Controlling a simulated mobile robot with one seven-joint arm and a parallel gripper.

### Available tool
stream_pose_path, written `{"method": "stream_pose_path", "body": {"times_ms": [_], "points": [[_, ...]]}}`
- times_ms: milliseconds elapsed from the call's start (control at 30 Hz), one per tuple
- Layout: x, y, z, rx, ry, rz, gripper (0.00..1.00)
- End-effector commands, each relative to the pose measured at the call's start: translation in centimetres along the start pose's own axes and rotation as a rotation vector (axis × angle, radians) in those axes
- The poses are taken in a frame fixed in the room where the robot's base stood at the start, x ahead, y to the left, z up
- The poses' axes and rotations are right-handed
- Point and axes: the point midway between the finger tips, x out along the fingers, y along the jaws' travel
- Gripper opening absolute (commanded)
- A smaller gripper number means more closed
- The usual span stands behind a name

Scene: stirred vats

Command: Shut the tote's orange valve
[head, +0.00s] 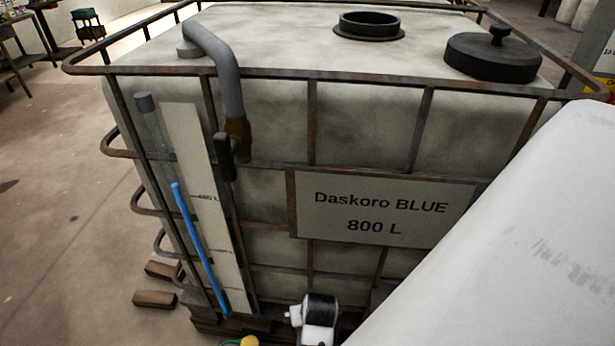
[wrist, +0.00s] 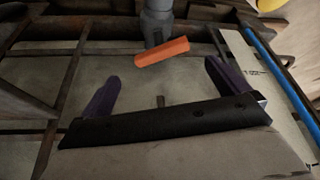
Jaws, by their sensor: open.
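The tote (head: 270,115) is a stained pale tank in a rusty cage, with a sign reading "Daskoro BLUE 800 L". In the wrist view, the orange valve handle (wrist: 162,53) sits on a grey outlet fitting (wrist: 157,22) and lies crosswise to it, slightly tilted. I cannot see the orange handle in the head view. My gripper (wrist: 163,70) is open, its two dark purple fingers wide apart. The handle shows ahead of the gap between the fingertips, with nothing held. How far it is from the fingers is hard to tell.
A level gauge with a blue column (head: 200,250) runs down the tote's left front; it also shows in the wrist view (wrist: 275,62). A grey pipe (head: 225,75) bends down the front. Cage bars surround the tank. Wooden blocks (head: 155,299) lie on the floor at left.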

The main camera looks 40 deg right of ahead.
Motion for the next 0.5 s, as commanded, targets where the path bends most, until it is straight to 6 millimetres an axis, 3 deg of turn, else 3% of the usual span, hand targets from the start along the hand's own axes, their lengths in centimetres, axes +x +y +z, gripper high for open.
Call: {"method": "stream_pose_path", "body": {"times_ms": [300, 500], "points": [[6.9, -0.1, 0.0, 0.001, -0.004, -0.001, 1.00], [9.9, 0.0, 0.1, 0.002, -0.003, 0.000, 1.00]]}}
